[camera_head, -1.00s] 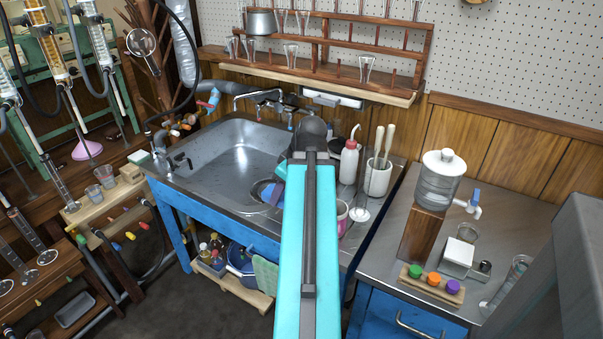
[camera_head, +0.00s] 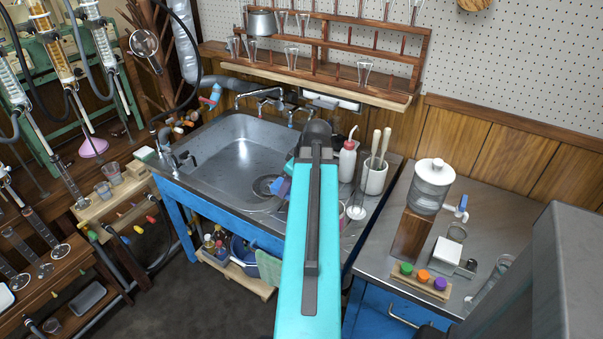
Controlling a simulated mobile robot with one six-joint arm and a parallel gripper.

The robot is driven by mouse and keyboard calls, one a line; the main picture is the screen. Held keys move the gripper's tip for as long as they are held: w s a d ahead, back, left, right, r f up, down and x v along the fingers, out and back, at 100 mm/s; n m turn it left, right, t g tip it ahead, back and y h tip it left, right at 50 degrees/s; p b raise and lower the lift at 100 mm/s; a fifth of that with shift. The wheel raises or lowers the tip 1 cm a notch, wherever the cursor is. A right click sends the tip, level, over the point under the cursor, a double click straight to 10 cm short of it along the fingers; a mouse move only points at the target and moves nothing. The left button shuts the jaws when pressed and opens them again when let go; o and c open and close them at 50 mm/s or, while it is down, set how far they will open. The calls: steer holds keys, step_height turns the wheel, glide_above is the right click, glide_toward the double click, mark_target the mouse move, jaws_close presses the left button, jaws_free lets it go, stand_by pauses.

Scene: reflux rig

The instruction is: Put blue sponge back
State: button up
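A small blue piece (camera_head: 281,187), which looks like the blue sponge, shows at the left edge of my turquoise arm, over the right part of the sink (camera_head: 222,160). The arm covers the rest of it. I cannot tell whether it is held or resting on something. A bit of teal shows just above it, also beside the arm. My gripper is hidden behind my arm, so its fingers and anything between them cannot be seen.
A white wash bottle (camera_head: 347,160) and a white holder (camera_head: 374,178) with tools stand right of my arm. A wooden glassware rack (camera_head: 345,85) hangs behind. A water dispenser (camera_head: 430,187) stands on the right counter. A small pale green block (camera_head: 145,154) lies at the sink's left corner.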

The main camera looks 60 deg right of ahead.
steer(key=d, duration=0.3)
steer(key=w+d, duration=0.1)
steer(key=d, duration=0.2)
steer(key=d+f+p, duration=0.1)
steer(key=d, duration=0.2)
steer(key=shift+w+d, duration=0.15)
steer(key=shift+d, duration=0.25)
steer(key=shift+f+p, duration=0.4)
steer(key=shift+f, duration=1.35)
steer(key=shift+f, duration=0.2)
steer(key=o, duration=1)
steer(key=shift+o, duration=0.2)
steer(key=shift+r, duration=0.1)
steer(key=v, duration=1.2)
steer(key=shift+b, duration=0.45)
